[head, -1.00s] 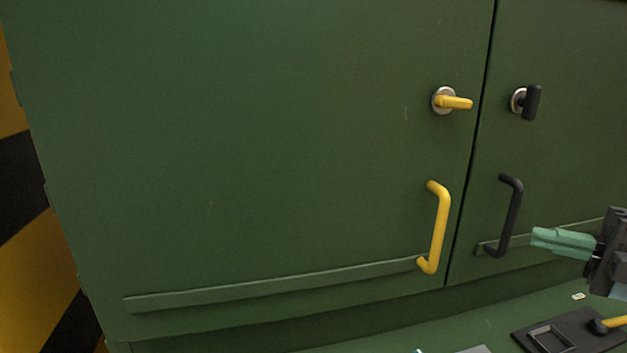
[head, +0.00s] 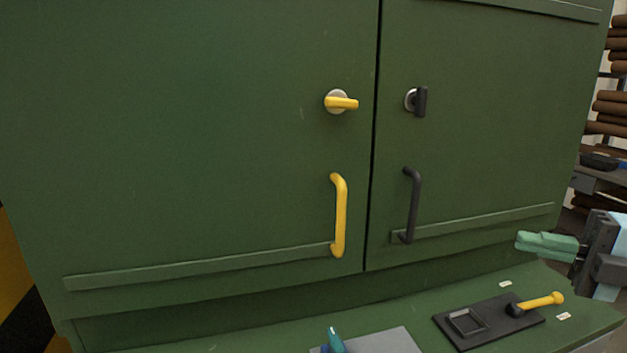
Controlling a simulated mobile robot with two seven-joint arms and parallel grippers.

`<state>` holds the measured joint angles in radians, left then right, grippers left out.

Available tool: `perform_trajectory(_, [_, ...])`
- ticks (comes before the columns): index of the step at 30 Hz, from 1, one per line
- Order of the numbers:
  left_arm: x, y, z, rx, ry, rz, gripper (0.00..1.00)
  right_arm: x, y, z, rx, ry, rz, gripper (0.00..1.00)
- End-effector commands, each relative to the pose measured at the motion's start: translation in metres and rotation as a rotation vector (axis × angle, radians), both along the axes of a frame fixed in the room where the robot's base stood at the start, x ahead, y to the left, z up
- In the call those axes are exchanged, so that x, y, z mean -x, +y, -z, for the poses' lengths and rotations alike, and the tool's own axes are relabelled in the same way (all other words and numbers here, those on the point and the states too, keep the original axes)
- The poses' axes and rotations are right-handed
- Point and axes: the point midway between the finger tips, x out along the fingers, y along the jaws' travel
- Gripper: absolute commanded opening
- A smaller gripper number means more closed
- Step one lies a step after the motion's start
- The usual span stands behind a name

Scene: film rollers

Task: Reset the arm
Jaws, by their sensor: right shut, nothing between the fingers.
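My right gripper (head: 547,243) is at the right of the head view, with its green fingers together and nothing between them. It points left, in front of the green cabinet and above the ledge, apart from the handles. A small teal and blue tip (head: 335,340) shows at the bottom edge; I cannot tell whether it belongs to my left gripper.
The green cabinet (head: 200,140) has two closed doors. The left has a yellow latch (head: 341,102) and yellow handle (head: 340,215); the right has a black latch (head: 420,101) and black handle (head: 413,205). A black plate with a yellow lever (head: 541,301) sits on the ledge.

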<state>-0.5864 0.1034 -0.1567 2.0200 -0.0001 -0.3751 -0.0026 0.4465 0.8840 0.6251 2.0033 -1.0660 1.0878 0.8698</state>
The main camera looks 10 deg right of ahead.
Motion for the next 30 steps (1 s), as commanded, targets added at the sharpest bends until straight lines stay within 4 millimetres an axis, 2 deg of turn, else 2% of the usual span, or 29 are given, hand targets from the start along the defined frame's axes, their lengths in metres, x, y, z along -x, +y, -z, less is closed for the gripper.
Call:
perform_trajectory(2, [0.0,0.001,0.0,-0.002,0.0,0.001,0.41,0.0,0.0,0.0,0.0,0.0,0.0,0.0])
perform_trajectory(8, [-0.009,0.001,-0.015,-0.001,-0.023,0.001,0.41,-0.007,0.016,0.037,-0.237,0.036,0.004,0.0])
perform_trajectory(11, [-0.014,0.002,-0.023,-0.002,-0.038,0.001,0.41,-0.009,0.021,0.059,-0.369,0.065,0.038,0.0])
perform_trajectory(14, [-0.021,0.004,-0.032,-0.006,-0.056,0.002,0.41,-0.009,0.025,0.09,-0.519,0.116,0.107,0.0])
perform_trajectory(17, [-0.027,0.004,-0.043,-0.006,-0.075,0.002,0.41,-0.003,0.03,0.134,-0.689,0.204,0.225,0.0])
perform_trajectory(20, [-0.033,0.004,-0.056,-0.006,-0.094,0.002,0.41,0.014,0.037,0.193,-0.851,0.336,0.395,0.0])
perform_trajectory(24, [-0.037,0.004,-0.068,-0.007,-0.109,0.002,0.41,0.053,0.057,0.272,-0.988,0.549,0.628,0.0])
perform_trajectory(26, [-0.037,0.005,-0.072,-0.008,-0.112,0.002,0.41,0.074,0.07,0.303,-1.025,0.648,0.719,0.0])
perform_trajectory(30, [-0.043,0.006,-0.082,-0.011,-0.132,0.004,0.41,0.131,0.107,0.364,-1.069,0.883,0.897,0.0])
